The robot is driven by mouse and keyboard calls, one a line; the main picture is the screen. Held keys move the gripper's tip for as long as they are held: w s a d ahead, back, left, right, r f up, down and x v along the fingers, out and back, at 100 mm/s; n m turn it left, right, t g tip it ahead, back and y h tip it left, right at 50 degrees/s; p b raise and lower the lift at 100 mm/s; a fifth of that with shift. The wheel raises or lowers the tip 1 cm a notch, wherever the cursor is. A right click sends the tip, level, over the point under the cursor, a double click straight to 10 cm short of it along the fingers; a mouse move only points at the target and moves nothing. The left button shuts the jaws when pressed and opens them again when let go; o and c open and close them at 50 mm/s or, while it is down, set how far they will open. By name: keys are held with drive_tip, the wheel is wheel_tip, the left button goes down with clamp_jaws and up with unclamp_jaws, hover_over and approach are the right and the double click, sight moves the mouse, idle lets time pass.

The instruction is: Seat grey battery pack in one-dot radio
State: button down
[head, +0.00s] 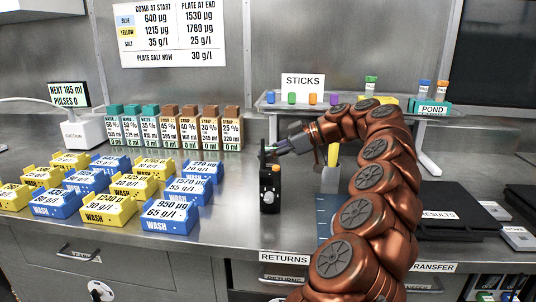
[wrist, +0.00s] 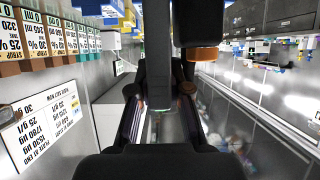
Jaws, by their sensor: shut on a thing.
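My gripper (head: 274,148) reaches in from the right, just above a small black upright box (head: 269,190) on the bench. The box has an orange part on top and a pale round knob on its front. I cannot tell whether it is the one-dot radio; no dot mark is readable. My gripper is shut on a small dark thing with a green edge (head: 264,152), at or just over the top of the box. I cannot tell whether it is the grey battery pack or touches the box. In the wrist view my gripper (wrist: 160,106) hides most of what it holds.
Blue and yellow WASH trays (head: 168,219) fill the bench at left. Syrup and water cartons (head: 174,133) stand behind. A rack (head: 335,108) labelled STICKS stands at the back. Black trays, one labelled RESULTS (head: 440,215), lie right. Bare bench shows left of the box.

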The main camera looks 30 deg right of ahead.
drive_tip(key=shift+f+b, duration=0.4)
drive_tip(key=shift+f, duration=0.1)
drive_tip(key=c, duration=1)
unclamp_jaws()
drive_tip(key=shift+c, duration=0.2)
drive_tip(key=v, duration=0.7)
drive_tip(key=shift+r, duration=0.15)
drive_tip(key=shift+s+d, duration=0.15)
